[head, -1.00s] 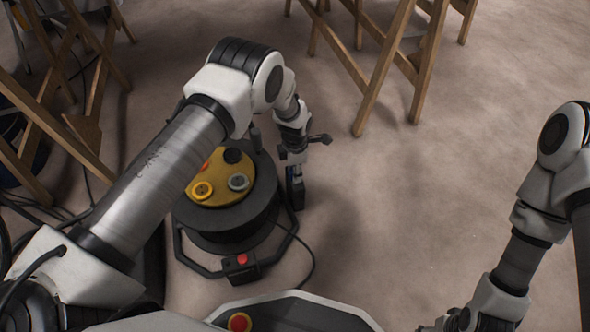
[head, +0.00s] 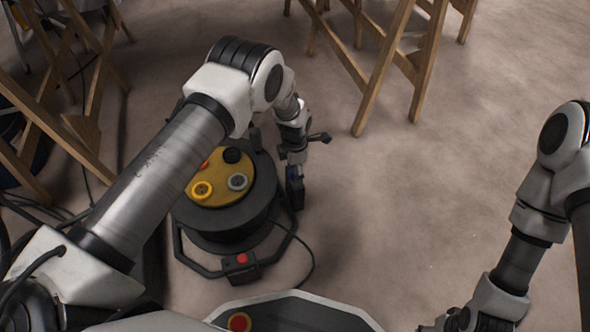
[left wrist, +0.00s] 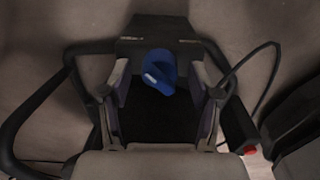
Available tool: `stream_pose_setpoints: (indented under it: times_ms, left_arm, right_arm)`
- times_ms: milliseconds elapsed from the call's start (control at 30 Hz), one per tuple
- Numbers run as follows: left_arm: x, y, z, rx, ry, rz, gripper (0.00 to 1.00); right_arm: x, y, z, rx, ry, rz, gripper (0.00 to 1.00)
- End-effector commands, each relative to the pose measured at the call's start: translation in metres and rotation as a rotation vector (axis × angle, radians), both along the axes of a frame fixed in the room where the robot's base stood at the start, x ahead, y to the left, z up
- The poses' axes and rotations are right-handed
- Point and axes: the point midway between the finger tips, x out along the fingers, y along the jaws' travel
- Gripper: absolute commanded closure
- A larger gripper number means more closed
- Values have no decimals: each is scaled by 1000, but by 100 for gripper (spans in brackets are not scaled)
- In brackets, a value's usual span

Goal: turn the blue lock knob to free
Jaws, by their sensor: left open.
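The blue lock knob (left wrist: 160,72) shows in the left wrist view, on a dark housing (left wrist: 160,46) at the side of the cable reel. A pale mark shows on the knob's left side. My left gripper (left wrist: 159,88) is open, with one finger on each side of the knob and a visible gap to both. Whether the fingers reach to the knob's depth I cannot tell. In the head view my left gripper (head: 295,188) is low at the right side of the reel (head: 230,222). My right gripper (head: 455,321) is at the bottom edge, its fingers unclear.
The reel has a yellow face (head: 218,196) with several round sockets, a dark tube frame and a box with a red button (head: 242,258). A cable lies at its right. Wooden trestles (head: 385,75) stand behind. The floor to the right is clear.

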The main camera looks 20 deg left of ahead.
Motion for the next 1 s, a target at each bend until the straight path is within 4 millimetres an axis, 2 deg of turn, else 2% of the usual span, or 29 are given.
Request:
stream_pose_setpoints:
  times_ms: [167,400,533,667,1000]
  left_arm:
    - [2,0,27,0,-4,-1,37]
    - [1,0,89,0,-4,0,37]
    - [1,0,110,0,-2,-1,37]
    - [0,-1,118,-1,1,0,37]
    - [0,-1,118,0,0,-1,37]
  right_arm:
    - [0,0,0,0,0,0,38]
    - [0,0,0,0,0,0,38]
    - [0,0,0,0,0,0,38]
    - [0,0,0,0,0,0,38]
    - [0,0,0,0,0,0,38]
